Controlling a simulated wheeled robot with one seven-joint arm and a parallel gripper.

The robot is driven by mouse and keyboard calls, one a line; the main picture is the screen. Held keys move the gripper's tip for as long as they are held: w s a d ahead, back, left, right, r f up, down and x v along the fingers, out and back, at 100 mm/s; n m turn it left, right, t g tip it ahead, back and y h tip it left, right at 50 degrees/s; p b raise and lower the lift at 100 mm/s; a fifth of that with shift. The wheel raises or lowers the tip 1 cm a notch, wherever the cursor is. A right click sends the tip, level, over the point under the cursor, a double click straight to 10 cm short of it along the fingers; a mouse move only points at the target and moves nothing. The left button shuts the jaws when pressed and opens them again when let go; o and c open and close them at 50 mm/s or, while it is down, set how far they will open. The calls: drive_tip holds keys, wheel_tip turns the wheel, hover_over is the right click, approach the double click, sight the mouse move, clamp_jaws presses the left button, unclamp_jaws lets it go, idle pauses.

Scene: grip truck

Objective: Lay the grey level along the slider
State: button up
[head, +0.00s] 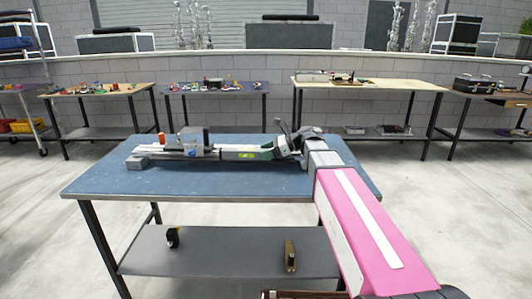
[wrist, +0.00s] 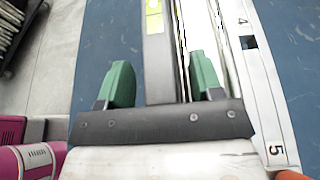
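The grey level (wrist: 160,65) is a dark grey bar with a yellow-green vial. In the wrist view it runs up from between my gripper's green fingers (wrist: 161,82). A narrow gap shows on each side of it, so my gripper is open around it. The slider's pale rails (wrist: 221,30) run alongside on the right, about parallel to the level. In the head view my gripper (head: 268,152) is low over the blue table, at the right end of the level (head: 240,155). The slider (head: 165,151) lies there too. I cannot tell whether level and slider touch.
A white numbered strip (wrist: 262,95) lies right of the rails. An orange item (head: 162,138) stands behind the slider on the blue table (head: 105,182). The table's front is clear. Dark items (head: 173,237) sit on the shelf below. Other workbenches line the wall.

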drive_tip(key=shift+r, duration=0.55)
wheel_tip(320, 180, up, 2)
drive_tip(key=shift+r, duration=0.25)
drive_tip(key=s+a+r, duration=0.7)
drive_tip(key=s, duration=0.2)
drive_tip(key=shift+r, duration=0.2)
drive_tip(key=shift+s+a, duration=0.1)
drive_tip(key=shift+s, duration=0.05)
